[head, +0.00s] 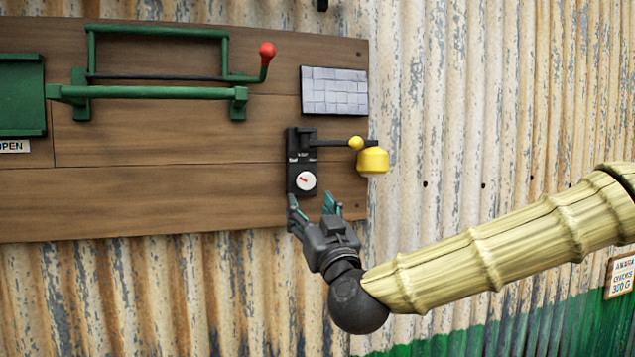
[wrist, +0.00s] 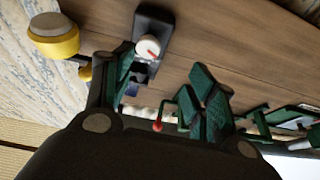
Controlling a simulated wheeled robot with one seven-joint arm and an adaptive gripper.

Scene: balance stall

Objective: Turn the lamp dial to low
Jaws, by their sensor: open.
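The lamp dial (head: 306,181) is a round white knob with a red mark, on a black plate (head: 292,177) on the wooden board. The dial also shows in the wrist view (wrist: 148,47). Its mark is slanted; the setting labels are too small to read. A yellow lamp (head: 372,161) hangs on a black arm to the right of the plate. My gripper (head: 312,205) is open and empty, just below the dial in the head view and apart from it as far as I can tell. In the wrist view the dial is beyond the left finger's tip.
A green rail frame with a red-knobbed lever (head: 267,52) is at the upper left. A pale tiled panel (head: 334,91) is above the lamp. The wooden board (head: 150,205) is bare left of the dial. Corrugated metal (head: 450,120) surrounds the board.

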